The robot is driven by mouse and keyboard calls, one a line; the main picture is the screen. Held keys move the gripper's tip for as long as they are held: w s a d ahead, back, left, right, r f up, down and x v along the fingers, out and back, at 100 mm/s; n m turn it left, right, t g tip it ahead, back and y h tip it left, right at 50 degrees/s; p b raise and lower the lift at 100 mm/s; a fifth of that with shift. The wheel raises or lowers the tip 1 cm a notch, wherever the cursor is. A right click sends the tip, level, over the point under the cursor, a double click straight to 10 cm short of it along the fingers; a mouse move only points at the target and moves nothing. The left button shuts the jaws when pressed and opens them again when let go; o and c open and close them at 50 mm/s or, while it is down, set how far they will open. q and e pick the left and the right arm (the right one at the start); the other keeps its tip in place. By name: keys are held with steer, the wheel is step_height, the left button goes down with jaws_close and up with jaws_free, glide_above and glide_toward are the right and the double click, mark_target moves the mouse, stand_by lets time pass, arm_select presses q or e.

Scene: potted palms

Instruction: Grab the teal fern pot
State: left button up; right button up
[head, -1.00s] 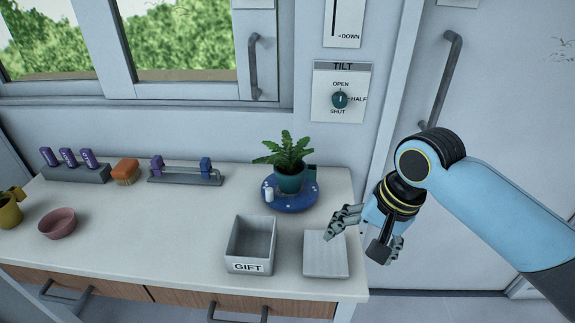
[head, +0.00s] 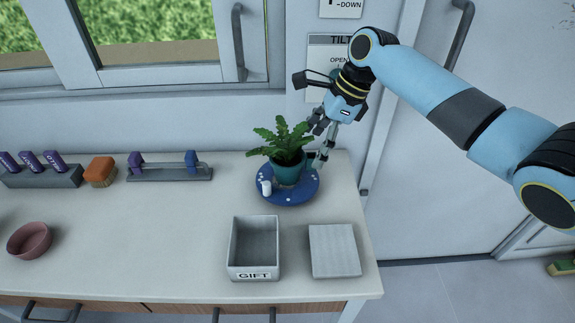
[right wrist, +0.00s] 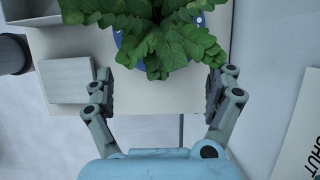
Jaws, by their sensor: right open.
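The teal fern pot (head: 287,173) stands upright on a round blue tray (head: 287,198) at the back right of the counter. Its green fern leaves (head: 282,139) spread over the rim. My right gripper (head: 320,147) is open just to the right of the pot and a little above the tray, pointing down. In the right wrist view the fern leaves (right wrist: 155,38) lie ahead of and between the spread fingers (right wrist: 160,92), and they hide the pot. I cannot tell whether a finger touches a leaf. My left gripper is not in view.
A small white item (head: 266,187) stands on the blue tray. A grey GIFT box (head: 254,275) and a flat pale square slab (head: 334,251) sit in front. A rack (head: 170,174), an orange brush (head: 101,170) and a pink bowl (head: 30,240) are to the left. The wall is close behind.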

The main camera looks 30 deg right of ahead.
mark_target(307, 158)
steer(key=x, duration=0.5)
steer(key=shift+c, duration=0.8)
steer(key=c, duration=0.5)
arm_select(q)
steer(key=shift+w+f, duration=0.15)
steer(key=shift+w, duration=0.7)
arm_select(e)
jaws_close()
